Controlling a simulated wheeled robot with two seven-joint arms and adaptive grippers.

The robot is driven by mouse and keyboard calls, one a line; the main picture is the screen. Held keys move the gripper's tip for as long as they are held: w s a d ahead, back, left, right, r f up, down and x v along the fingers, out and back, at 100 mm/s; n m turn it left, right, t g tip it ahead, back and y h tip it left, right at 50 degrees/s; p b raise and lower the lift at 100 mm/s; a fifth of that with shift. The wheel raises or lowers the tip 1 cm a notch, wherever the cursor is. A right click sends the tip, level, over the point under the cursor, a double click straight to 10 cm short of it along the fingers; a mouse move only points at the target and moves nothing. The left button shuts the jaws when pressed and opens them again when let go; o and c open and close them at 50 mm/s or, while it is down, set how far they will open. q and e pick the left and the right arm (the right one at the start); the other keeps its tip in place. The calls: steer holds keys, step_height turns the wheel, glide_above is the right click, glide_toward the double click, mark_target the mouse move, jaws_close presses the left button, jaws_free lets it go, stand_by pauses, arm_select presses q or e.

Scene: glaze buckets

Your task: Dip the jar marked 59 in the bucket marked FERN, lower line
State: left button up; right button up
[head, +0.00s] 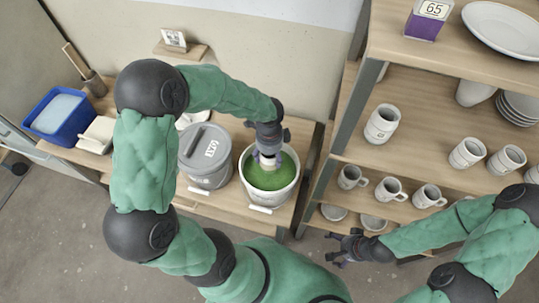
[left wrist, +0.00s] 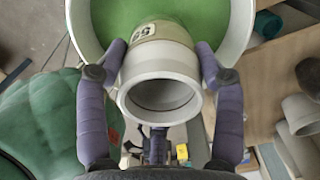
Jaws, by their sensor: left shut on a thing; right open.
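The jar marked 59 (left wrist: 160,85) is pale, with its open mouth toward the left wrist camera and its number on a cream band. My left gripper (head: 267,150) is shut around the jar's sides, with a finger on each side in the left wrist view (left wrist: 160,62). It holds the jar over the open white bucket (head: 285,200) of green glaze (head: 268,177). The jar's far end is hidden, so I cannot tell whether it touches the glaze. No name or line is readable on this bucket. My right gripper (head: 348,246) is open and empty near the shelf's lower left.
A grey lidded bucket (head: 207,150), its lid seemingly reading OAT, stands close left of the open bucket. A blue tub (head: 58,112) is at far left. Shelves (head: 420,140) with mugs, jars and plates stand close on the right.

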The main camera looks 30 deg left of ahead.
arm_select(q)
step_height(320, 180, up, 7)
steer(key=p, duration=0.5)
steer(key=shift+f, duration=0.2)
steer(key=shift+f, duration=0.1)
